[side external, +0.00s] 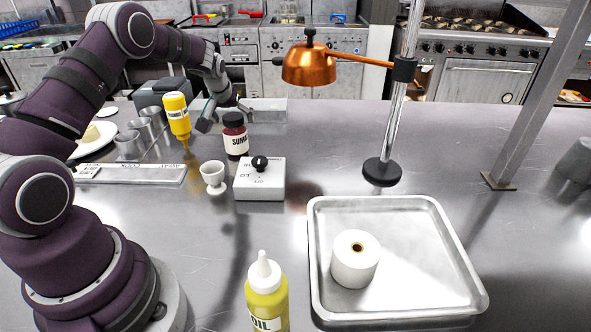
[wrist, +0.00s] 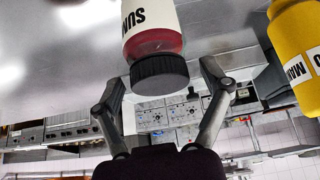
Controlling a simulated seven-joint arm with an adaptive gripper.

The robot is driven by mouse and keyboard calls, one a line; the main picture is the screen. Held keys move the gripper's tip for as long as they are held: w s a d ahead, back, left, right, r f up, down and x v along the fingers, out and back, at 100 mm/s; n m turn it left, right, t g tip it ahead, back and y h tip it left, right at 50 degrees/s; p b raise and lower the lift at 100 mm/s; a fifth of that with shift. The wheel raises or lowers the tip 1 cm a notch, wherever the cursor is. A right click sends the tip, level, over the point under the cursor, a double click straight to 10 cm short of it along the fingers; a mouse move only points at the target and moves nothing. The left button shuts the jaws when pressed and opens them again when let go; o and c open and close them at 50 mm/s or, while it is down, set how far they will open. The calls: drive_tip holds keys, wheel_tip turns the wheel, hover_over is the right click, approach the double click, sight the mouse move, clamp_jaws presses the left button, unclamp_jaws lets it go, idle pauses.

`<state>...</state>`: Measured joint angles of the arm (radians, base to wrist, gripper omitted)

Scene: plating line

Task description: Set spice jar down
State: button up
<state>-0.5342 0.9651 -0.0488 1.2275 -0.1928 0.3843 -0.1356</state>
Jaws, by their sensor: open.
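The spice jar (side external: 236,136) stands upright on the steel counter, with a dark lid, red contents and a white label reading "SUMA". It also shows upside down in the wrist view (wrist: 150,30), its black lid between and just beyond the fingertips. My gripper (side external: 222,112) is behind and left of the jar in the side view, close to its lid. In the wrist view my gripper (wrist: 165,82) has its two fingers spread wide, with visible room on both sides of the lid. The jar's base is out of the wrist view.
A white egg cup (side external: 213,177) and a switch box (side external: 259,180) stand in front. A steel tray (side external: 420,270) holds a white roll (side external: 355,259). An oil bottle (side external: 266,295) is at the front. A heat lamp (side external: 310,65) overhangs the counter.

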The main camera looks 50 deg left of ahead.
drive_tip(key=shift+r, duration=0.3)
drive_tip(key=s+d+r+m+h, duration=0.1)
drive_tip(key=s+d+r, duration=0.2)
drive_tip(key=d+r, duration=0.3)
drive_tip(key=s+d+r+m, duration=0.1)
drive_tip(key=s+d+r, duration=0.35)
drive_tip(key=r, duration=0.25)
drive_tip(key=s+d+m+h, duration=0.3)
drive_tip(key=s+d+m, duration=0.4)
drive_tip(key=s+d, duration=0.5)
drive_tip(key=shift+d+t+h, duration=0.3)
drive_tip(key=shift+d+t, duration=0.1)
drive_tip(key=shift+d, duration=0.4)
